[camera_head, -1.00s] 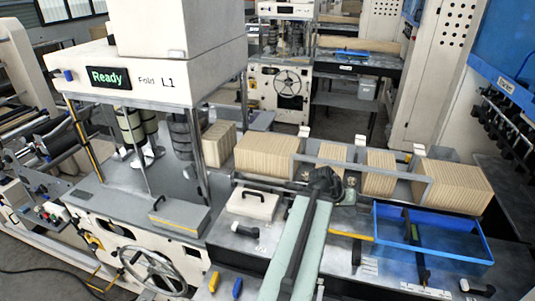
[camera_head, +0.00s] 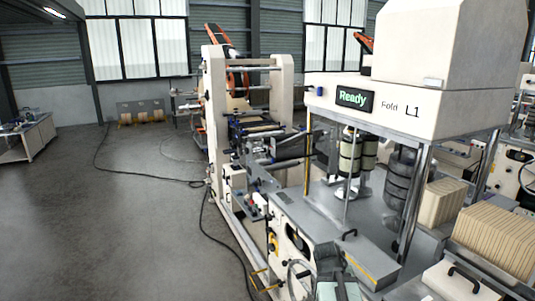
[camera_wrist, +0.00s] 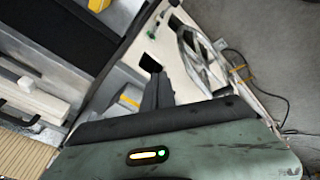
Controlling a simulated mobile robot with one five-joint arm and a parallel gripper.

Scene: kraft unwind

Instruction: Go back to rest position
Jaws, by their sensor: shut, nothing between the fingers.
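My gripper (camera_wrist: 157,88) shows in the wrist view as dark fingers standing close together beyond the pale green wrist housing. It is shut and empty. In the wrist view it is in front of the cream machine side, near the handwheel (camera_wrist: 203,60). In the head view, part of my arm, dark grey and pale green, shows at the bottom edge in front of the folding machine (camera_head: 410,75). The fingertips cannot be made out there. The machine's screen (camera_head: 355,97) reads "Ready", with "Fold L1" beside it.
Stacks of kraft paper (camera_head: 495,240) stand at the lower right. A cream roller stand (camera_head: 215,110) is left of the machine. Black cables (camera_head: 150,176) lie on the floor. The concrete floor (camera_head: 100,235) at left is open. A workbench (camera_head: 30,138) stands far left.

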